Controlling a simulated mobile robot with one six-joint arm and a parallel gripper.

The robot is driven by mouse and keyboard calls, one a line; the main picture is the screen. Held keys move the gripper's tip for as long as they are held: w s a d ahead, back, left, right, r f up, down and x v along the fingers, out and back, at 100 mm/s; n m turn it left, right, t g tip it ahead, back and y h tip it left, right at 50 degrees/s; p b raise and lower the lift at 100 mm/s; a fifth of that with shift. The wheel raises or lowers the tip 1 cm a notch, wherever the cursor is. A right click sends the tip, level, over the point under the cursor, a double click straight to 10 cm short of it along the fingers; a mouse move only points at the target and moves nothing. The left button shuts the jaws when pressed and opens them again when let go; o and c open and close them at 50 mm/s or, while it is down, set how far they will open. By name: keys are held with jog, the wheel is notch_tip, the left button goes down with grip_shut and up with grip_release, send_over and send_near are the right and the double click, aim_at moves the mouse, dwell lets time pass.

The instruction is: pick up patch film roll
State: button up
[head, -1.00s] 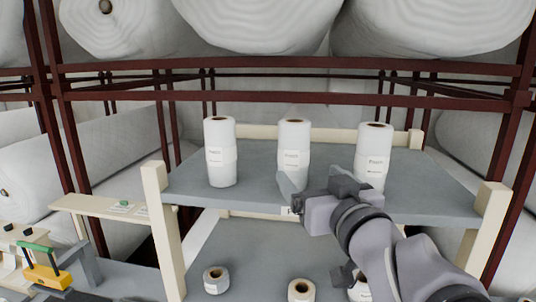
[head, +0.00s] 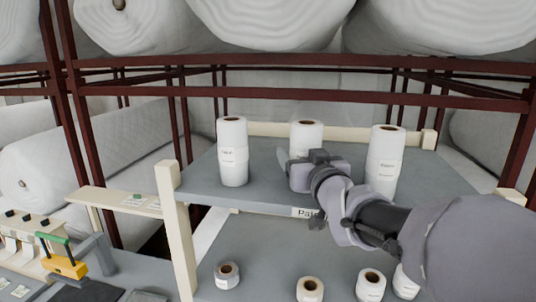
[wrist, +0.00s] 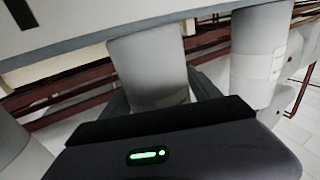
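Three white film rolls with brown cores stand upright on the grey upper shelf (head: 265,195): a left roll (head: 232,155), a middle roll (head: 306,135) and a right roll (head: 385,160). A shelf-edge label (head: 304,212) starts with "Pat". My gripper (head: 292,158) is at the middle roll, hiding its lower part; one grey finger shows at its left side. In the wrist view, a white roll (wrist: 150,68) stands just ahead, between the fingers, which look spread. Contact is unclear. Another roll (wrist: 262,50) is to its right.
Smaller rolls stand on the lower shelf, including one at left (head: 227,274) and one near the middle (head: 310,289). A cream post (head: 178,225) bounds the shelf. A yellow tool (head: 65,265) sits at far left. Large wadding rolls (head: 270,22) hang behind on dark red racks.

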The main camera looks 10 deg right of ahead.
jog(key=shift+w+f, duration=0.1)
jog(key=shift+w, duration=0.1)
grip_shut()
